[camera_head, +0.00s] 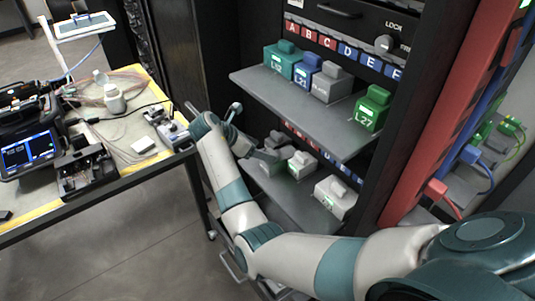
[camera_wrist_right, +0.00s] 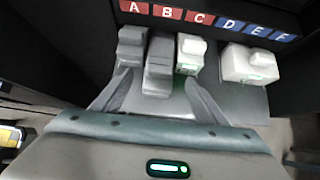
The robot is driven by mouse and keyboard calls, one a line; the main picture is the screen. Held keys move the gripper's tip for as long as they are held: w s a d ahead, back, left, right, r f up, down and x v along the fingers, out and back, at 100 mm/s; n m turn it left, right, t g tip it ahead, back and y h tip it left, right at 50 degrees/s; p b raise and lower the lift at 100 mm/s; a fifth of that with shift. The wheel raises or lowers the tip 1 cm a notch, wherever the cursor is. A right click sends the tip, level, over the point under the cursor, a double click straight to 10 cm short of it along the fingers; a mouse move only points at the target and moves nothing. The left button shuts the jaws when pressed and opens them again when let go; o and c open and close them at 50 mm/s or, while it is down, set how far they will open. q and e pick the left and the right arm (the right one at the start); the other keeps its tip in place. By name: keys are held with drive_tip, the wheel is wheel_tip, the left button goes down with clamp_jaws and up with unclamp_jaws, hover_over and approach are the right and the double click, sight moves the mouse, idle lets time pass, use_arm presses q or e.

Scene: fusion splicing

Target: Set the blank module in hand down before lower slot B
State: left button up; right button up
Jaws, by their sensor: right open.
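The grey blank module (camera_wrist_right: 158,76) stands on the lower shelf in front of the label B, nearer to me than its neighbours. My right gripper (camera_wrist_right: 157,82) is open, with one finger on each side of this module. I cannot tell whether either finger touches it. In the head view my right gripper (camera_head: 264,156) reaches in over the left part of the lower shelf (camera_head: 290,200) and partly hides the modules there. The red label B (camera_wrist_right: 165,12) shows above the row in the wrist view. My left gripper is not in view.
A grey module (camera_wrist_right: 131,45) stands close on the left, and a white module (camera_wrist_right: 190,52) close on the right. A wider white module (camera_wrist_right: 248,65) is farther right. The upper shelf (camera_head: 300,105) with several coloured modules overhangs the lower one.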

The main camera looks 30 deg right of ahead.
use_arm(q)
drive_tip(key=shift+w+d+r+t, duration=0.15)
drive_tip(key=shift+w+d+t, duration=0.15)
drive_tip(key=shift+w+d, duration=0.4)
use_arm(e)
drive_tip(key=v, duration=0.4)
drive_tip(key=shift+a, duration=0.1)
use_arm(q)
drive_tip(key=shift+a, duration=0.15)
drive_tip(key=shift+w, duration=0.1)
